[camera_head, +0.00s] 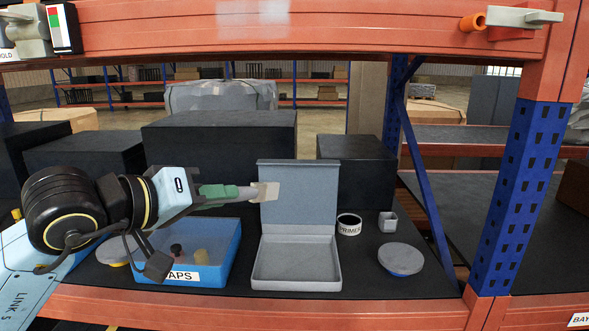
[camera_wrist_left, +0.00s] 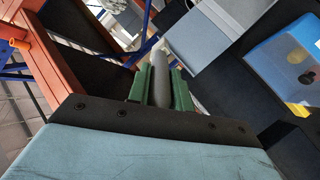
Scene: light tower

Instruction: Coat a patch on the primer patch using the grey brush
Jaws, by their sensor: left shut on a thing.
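My left gripper (camera_head: 218,191) is shut on the grey brush (camera_head: 243,193), held roughly level with its pale head pointing right. The brush head overlaps the left part of the upright grey lid (camera_head: 310,190) in the head view; I cannot tell whether it touches. In the left wrist view the green fingers (camera_wrist_left: 162,82) hold the grey handle (camera_wrist_left: 160,62) between them. A small round pot marked PRIMER (camera_head: 349,226) stands right of the open grey case (camera_head: 297,281). No separate primer patch can be made out on the lid. My right gripper is not in view.
A blue bin (camera_head: 226,252) with several small caps stands left of the case. A small grey cup (camera_head: 388,223) and a grey disc (camera_head: 401,259) are at the right. Black boxes (camera_head: 220,130) stand behind. An orange beam (camera_head: 300,28) crosses above; a blue post (camera_head: 515,180) is right.

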